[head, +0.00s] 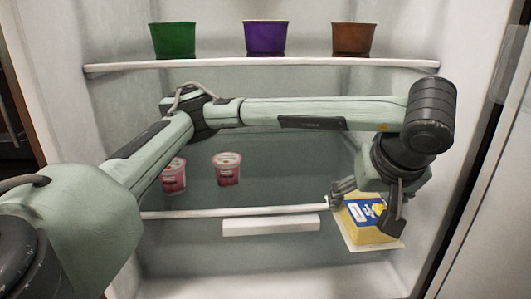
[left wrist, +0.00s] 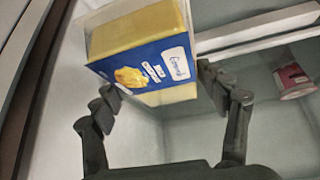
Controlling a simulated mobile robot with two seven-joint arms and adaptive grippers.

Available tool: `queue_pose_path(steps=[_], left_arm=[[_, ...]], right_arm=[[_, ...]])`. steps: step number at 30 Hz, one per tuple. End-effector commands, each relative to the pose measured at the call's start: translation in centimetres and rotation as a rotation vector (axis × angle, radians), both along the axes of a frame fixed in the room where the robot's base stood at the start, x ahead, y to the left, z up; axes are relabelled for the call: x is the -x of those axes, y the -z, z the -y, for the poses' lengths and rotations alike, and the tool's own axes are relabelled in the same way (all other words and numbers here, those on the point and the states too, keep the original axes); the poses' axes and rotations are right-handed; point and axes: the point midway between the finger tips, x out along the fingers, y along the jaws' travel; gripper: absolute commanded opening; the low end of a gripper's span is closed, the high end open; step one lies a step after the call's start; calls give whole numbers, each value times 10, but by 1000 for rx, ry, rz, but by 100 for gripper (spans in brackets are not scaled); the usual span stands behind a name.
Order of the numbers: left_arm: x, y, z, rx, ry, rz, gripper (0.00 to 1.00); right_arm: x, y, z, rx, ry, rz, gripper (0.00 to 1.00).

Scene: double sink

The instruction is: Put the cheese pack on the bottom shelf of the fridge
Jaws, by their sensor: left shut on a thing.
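The cheese pack (head: 366,222) is yellow with a blue label in a clear tray. My left gripper (head: 366,208) is shut on it, at the right side of the fridge, in front of or near the right end of the lower shelf edge. In the left wrist view, the cheese pack (left wrist: 150,55) sits between the two fingers of the left gripper (left wrist: 165,95), tilted in the picture. The fridge's bottom (head: 270,282) shows pale and bare below the lower shelf (head: 190,212). My right gripper is in neither view.
Two pink-and-white tubs (head: 227,168) stand behind my left arm. Green (head: 174,40), purple (head: 266,38) and brown (head: 353,39) cups stand on the upper shelf (head: 260,64). A white handle piece (head: 270,226) is at the lower shelf's front. The fridge's right wall is close to the gripper.

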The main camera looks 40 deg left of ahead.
Motion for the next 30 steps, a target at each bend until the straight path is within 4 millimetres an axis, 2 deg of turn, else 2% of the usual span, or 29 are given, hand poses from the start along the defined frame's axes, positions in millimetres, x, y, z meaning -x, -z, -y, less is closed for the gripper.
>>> queue_pose_path(steps=[5, 11, 15, 21, 25, 30], left_arm=[[-13, 0, -11, 3, -18, -2, 25], [-52, 2, -43, 5, -20, -4, 25], [-81, 1, -67, 5, -19, -5, 25], [-120, -1, -99, 1, -17, -1, 25], [-135, -1, -110, 1, -13, 1, 25], [-140, 5, -115, 0, -11, 0, 25]], right_arm=[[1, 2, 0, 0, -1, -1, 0], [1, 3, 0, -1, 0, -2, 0], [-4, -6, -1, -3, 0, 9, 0], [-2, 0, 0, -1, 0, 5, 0], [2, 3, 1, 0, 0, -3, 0], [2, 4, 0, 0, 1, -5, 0]])
